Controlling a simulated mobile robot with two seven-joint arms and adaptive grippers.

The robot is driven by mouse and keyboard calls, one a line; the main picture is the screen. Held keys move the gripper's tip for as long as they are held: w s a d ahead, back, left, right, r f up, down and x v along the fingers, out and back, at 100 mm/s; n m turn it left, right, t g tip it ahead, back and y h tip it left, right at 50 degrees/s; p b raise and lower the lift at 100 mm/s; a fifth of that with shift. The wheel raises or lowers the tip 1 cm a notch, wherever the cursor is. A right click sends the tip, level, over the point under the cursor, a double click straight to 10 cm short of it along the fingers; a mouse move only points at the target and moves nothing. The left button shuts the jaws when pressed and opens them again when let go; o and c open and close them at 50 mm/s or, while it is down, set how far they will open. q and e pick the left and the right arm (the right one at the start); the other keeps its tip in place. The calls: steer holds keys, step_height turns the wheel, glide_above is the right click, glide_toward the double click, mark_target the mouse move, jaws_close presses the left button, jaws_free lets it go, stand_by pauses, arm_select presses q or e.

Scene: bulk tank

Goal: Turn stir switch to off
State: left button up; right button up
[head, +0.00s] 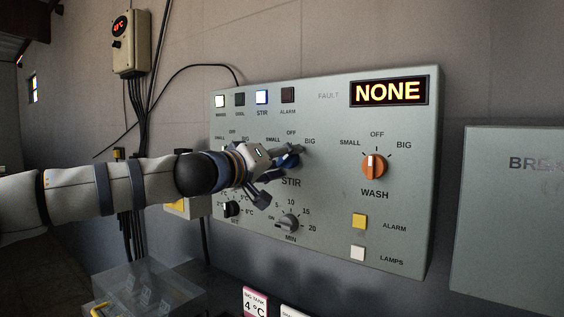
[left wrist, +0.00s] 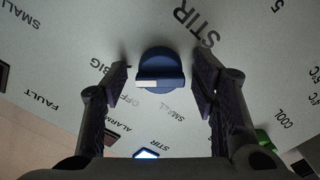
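The stir switch is a blue knob (head: 288,161) above the STIR label on the grey panel (head: 330,120). In the head view my left gripper (head: 279,172) partly covers it. In the left wrist view, which shows the labels turned over, the blue knob (left wrist: 163,65) sits between the two spread fingers of my left gripper (left wrist: 161,72). There is a gap on both sides, so the gripper is open and not gripping. The STIR lamp (head: 262,97) is lit. My right gripper is not in view.
The orange WASH knob (head: 374,165) is to the right, the MIN timer knob (head: 288,222) below, and a black-and-white dial (head: 231,208) lower left. A grey box (head: 512,220) stands right of the panel. The fault display (head: 389,92) reads NONE.

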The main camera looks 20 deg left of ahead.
arm_select(q)
steer(key=c, duration=0.9)
steer(key=shift+c, duration=0.2)
steer(key=shift+n, duration=0.4)
steer(key=n, duration=0.3)
steer(key=shift+n, duration=0.4)
steer(key=n, duration=0.4)
steer(key=shift+n, duration=0.7)
steer(key=o, duration=1.2)
steer(key=shift+c, duration=0.2)
